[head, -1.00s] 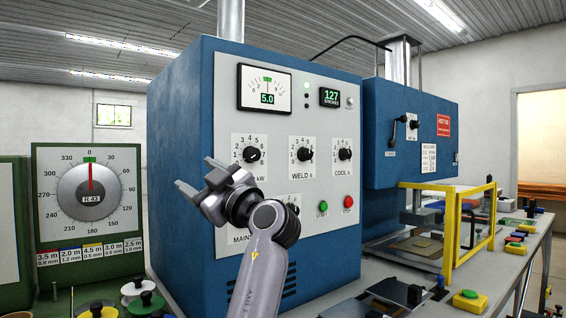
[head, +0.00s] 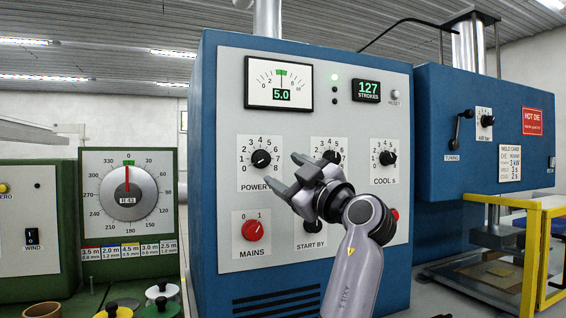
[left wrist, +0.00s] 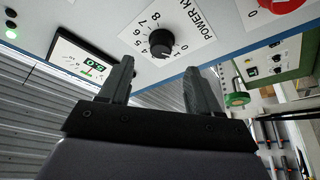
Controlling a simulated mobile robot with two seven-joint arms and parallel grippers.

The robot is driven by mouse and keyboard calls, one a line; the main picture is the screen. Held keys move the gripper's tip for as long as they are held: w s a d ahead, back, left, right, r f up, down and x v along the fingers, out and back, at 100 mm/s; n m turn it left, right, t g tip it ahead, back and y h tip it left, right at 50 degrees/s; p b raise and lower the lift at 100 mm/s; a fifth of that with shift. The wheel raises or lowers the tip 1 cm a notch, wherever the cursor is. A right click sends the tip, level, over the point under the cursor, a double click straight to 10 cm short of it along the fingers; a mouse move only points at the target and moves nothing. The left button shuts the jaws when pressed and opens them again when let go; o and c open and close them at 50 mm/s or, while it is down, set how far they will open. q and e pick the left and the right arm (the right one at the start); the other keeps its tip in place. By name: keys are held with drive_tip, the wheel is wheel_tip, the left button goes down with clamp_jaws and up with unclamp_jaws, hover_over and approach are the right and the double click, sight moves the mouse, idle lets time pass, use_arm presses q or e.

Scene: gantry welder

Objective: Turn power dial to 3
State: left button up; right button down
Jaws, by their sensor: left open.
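The power dial (head: 261,158) is a black round knob on a white scale plate, on the front of the blue cabinet. It also shows in the left wrist view (left wrist: 160,42), beyond the fingertips. Its exact pointer setting is too small to read surely. The meter (head: 279,83) above it reads 5.0. My left gripper (head: 283,172) is open and empty, just right of and below the dial in the head view. In the left wrist view, the open fingers (left wrist: 158,70) point towards the panel, with a gap to the knob. My right gripper is not in view.
The weld dial (head: 332,157) is partly behind my gripper, and the cool dial (head: 387,158) is further right. The red mains knob (head: 256,230) lies below the power dial. A green machine with a round gauge (head: 128,195) stands left. A yellow guard frame (head: 530,250) stands right.

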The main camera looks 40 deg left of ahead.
sight(265, 160)
use_arm(q)
drive_tip(key=p+x, duration=0.2)
drive_tip(key=x, duration=0.4)
drive_tip(key=shift+s+r, duration=0.15)
drive_tip(key=shift+a, duration=0.5)
drive_tip(key=c, duration=1)
